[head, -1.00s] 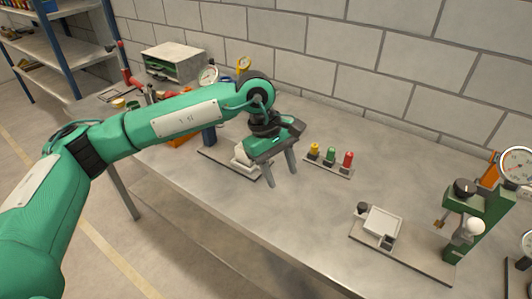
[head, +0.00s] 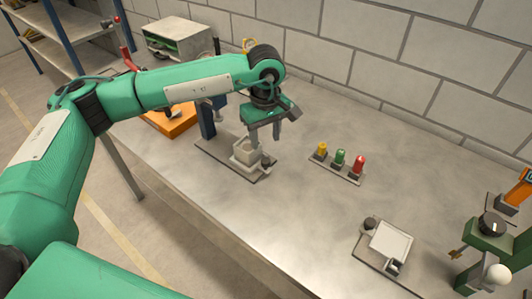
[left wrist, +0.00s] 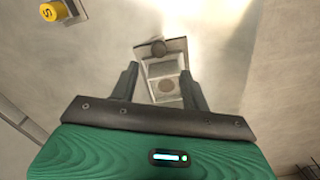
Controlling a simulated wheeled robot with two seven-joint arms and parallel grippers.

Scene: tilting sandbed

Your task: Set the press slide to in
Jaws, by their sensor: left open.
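A pale slide block (head: 243,160) with a dark knob (head: 267,160) sits on a flat base plate (head: 214,150), beside a dark blue post (head: 207,122). I take this as the press slide; my arm hides the upper part of the post. My left gripper (head: 266,132) is open and points down just behind and above the block. In the left wrist view the block (left wrist: 165,88) shows between the open fingers (left wrist: 160,76), with the knob (left wrist: 157,47) beyond it. I see no contact, and the exact gap is unclear. My right gripper is not in view.
A strip with yellow, green and red buttons (head: 340,160) lies to the right. Farther right are a plate with a white square (head: 390,241) and a green device (head: 490,240). An orange base (head: 172,118) stands left.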

